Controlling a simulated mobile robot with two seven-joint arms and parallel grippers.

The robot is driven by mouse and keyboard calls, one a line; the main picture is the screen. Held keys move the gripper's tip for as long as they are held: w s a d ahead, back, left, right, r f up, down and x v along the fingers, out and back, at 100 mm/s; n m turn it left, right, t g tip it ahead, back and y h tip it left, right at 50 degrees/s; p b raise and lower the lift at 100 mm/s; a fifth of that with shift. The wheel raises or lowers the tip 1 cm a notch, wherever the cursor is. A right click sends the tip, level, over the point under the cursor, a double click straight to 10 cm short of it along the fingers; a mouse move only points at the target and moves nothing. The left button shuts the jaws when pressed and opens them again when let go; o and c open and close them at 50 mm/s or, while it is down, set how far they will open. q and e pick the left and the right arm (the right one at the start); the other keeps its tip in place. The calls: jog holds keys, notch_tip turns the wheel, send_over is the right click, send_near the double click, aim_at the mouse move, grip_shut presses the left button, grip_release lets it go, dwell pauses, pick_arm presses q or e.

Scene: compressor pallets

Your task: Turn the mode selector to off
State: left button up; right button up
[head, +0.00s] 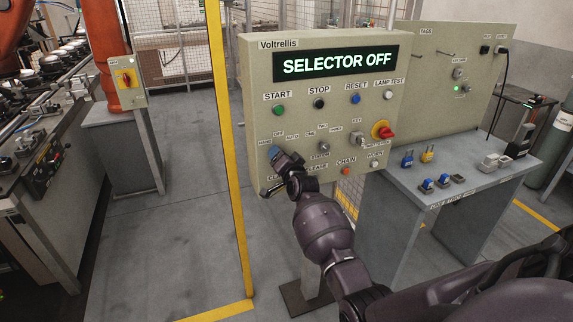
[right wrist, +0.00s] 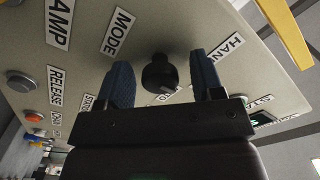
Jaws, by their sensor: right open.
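The control panel (head: 262,107) has a display (head: 335,64) reading "SELECTOR OFF". The mode selector is a black knob (right wrist: 160,74), seen in the right wrist view beside the MODE label (right wrist: 118,30). My right gripper (right wrist: 160,64) is open, with one blue finger on each side of the knob and visible gaps between. I cannot tell the knob's pointer direction. My left gripper is not in view.
Nearby on the panel are the station selector (head: 323,146), a key switch (head: 357,139), a red emergency stop (head: 382,130) and several buttons. A yellow post (head: 229,130) stands just left. A grey table (head: 440,187) with padlocks is at right.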

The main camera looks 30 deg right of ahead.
jog(key=v, duration=1)
jog(key=shift+s, duration=0.2)
jog(key=shift+a, duration=0.1)
jog(key=s+a+f+n+y, duration=0.2)
jog(key=s+a+f+n, duration=0.2)
jog(key=s+a+n, duration=0.35)
jog(key=s+a+f+n+g+y, duration=0.1)
jog(key=s+a+f+n+g, duration=0.1)
jog(key=s+f, duration=0.6)
jog(key=s+a+f+n+g+b, duration=0.1)
jog(key=s+a+f+n+g, duration=0.2)
jog(key=s+f, duration=0.6)
jog(key=s+a+g, duration=0.1)
jog(key=s, duration=0.4)
jog(key=shift+a+y, duration=0.2)
jog(key=shift+y, duration=0.2)
jog(key=shift+f, duration=0.1)
